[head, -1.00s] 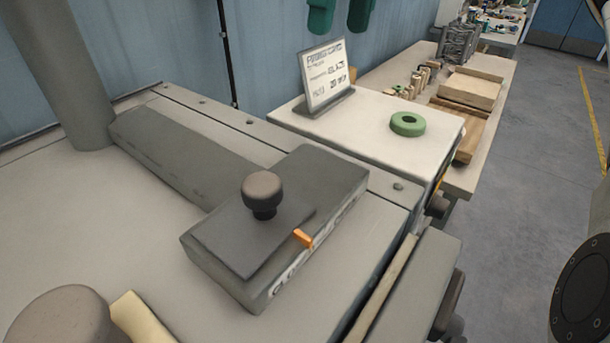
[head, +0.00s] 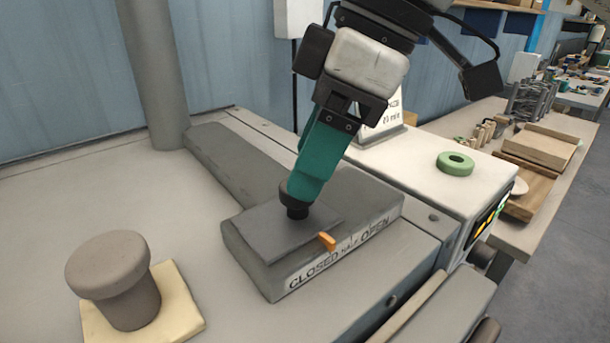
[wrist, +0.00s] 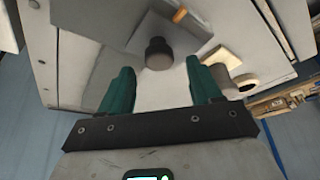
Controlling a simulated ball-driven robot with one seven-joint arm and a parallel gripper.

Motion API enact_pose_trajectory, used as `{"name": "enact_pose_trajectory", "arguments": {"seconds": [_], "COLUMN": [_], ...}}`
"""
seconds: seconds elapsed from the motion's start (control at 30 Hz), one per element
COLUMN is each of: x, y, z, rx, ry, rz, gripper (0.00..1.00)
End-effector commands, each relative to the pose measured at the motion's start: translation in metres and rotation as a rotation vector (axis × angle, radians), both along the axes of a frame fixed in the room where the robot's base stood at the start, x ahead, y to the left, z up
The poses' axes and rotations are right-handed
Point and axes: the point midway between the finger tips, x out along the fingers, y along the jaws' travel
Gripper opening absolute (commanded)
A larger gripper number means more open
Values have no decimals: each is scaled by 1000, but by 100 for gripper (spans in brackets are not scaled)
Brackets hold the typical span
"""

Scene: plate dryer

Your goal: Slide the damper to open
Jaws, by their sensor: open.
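The damper is a dark sliding plate (head: 285,236) on a grey housing on the machine top, with a dark round knob (head: 297,208) and an orange pointer (head: 327,241). The housing label (head: 343,256) reads CLOSED, HALF, OPEN from left to right; the pointer stands near the end of CLOSED, just left of HALF. My gripper (head: 297,190), with green fingers, points down at the knob and hides part of it. In the wrist view my gripper (wrist: 160,70) is open, and the knob (wrist: 158,54) shows in the gap near the fingertips. I cannot tell whether a finger touches it.
A larger grey-brown knob (head: 110,272) stands on a cream pad (head: 188,308) at the front left. A green ring (head: 455,164) lies on the white box at right, with a sign behind my arm. A grey post (head: 158,80) rises at the back left.

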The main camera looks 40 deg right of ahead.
Motion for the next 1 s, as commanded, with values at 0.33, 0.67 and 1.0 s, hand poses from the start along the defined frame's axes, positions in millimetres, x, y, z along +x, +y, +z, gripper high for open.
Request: {"name": "enact_pose_trajectory", "arguments": {"seconds": [0.33,0.67,1.0], "x": [8,8,8], "y": [8,8,8], "z": [-27,-27,-27], "rx": [0,0,0], "ry": [0,0,0], "rz": [-2,-2,-2], "gripper": [64,56,23]}}
